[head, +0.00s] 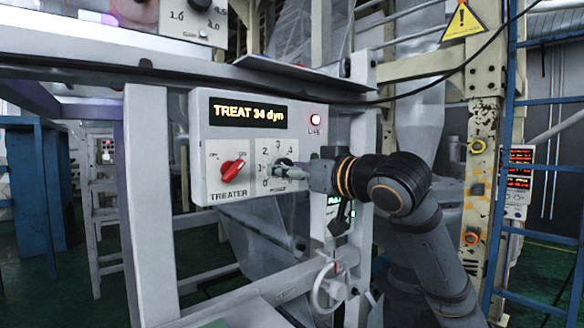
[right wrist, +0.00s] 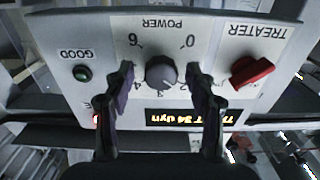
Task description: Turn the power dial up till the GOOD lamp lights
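The power dial (right wrist: 161,71) is a grey round knob on the white treater panel (head: 205,150), seen upside down in the right wrist view. My right gripper (head: 290,170) is at the dial, one finger on each side of it. In the right wrist view a gap shows between each finger and the knob, so the gripper (right wrist: 159,74) looks open around it. I cannot read the pointer exactly. The GOOD lamp (right wrist: 82,73) is dark green and looks unlit; my gripper hides it in the head view. The display (head: 248,112) reads TREAT 34 dyn. My left gripper is not in view.
The red TREATER switch (head: 232,170) sits left of the dial in the head view. The red LIVE lamp (head: 315,119) is lit. A handwheel (head: 329,290) is below the panel. A black cable (head: 440,80) hangs across above my right arm.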

